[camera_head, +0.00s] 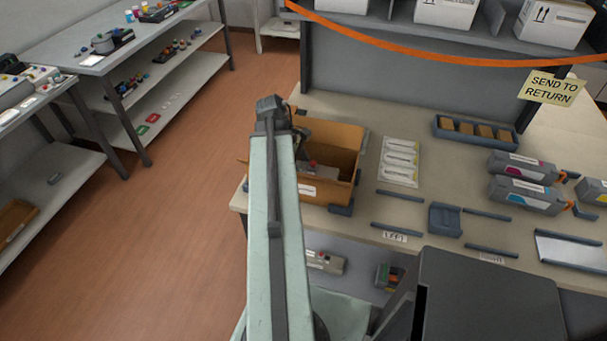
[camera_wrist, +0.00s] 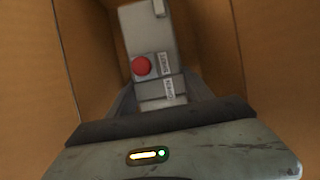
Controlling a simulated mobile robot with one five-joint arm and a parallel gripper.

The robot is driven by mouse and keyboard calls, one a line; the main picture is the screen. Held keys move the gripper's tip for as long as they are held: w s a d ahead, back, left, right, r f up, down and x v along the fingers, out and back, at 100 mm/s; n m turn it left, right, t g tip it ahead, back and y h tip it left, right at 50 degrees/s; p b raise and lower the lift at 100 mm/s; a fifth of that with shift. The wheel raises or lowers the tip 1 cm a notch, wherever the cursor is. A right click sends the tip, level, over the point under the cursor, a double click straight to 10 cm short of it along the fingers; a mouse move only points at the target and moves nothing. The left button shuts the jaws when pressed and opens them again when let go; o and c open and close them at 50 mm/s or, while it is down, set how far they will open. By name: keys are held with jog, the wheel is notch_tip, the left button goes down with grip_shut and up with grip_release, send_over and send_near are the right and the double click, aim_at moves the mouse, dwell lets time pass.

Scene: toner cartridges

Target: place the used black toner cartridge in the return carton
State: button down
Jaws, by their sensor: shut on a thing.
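The open brown return carton (camera_head: 345,137) stands at the left end of the bench. Its cardboard walls (camera_wrist: 276,60) fill both sides of the wrist view. My gripper (camera_head: 304,158) reaches down inside it, partly hidden behind my arm. In the wrist view my gripper (camera_wrist: 160,95) is shut on a grey toner cartridge (camera_wrist: 148,35) with a round red spot and small white labels. Part of the cartridge also shows inside the carton in the head view (camera_head: 322,171). I cannot tell whether it touches the carton floor.
Cartridges with magenta (camera_head: 520,165) and cyan (camera_head: 525,194) marks lie on the right of the bench. A white label sheet (camera_head: 399,161) lies right of the carton. A blue tray (camera_head: 476,132) stands behind. An orange strap (camera_head: 420,55) crosses above.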

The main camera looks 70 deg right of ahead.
jog(key=shift+c, duration=2.1)
grip_release()
jog(key=shift+f, duration=0.1)
jog(key=shift+r+p, duration=0.3)
jog(key=shift+r, duration=0.05)
jog(key=p+v, duration=1)
jog(key=v, duration=0.1)
jog(key=shift+r, duration=0.2)
jog(key=shift+w+r+p, duration=0.1)
jog(key=shift+w+p, duration=0.05)
jog(key=shift+p, duration=0.2)
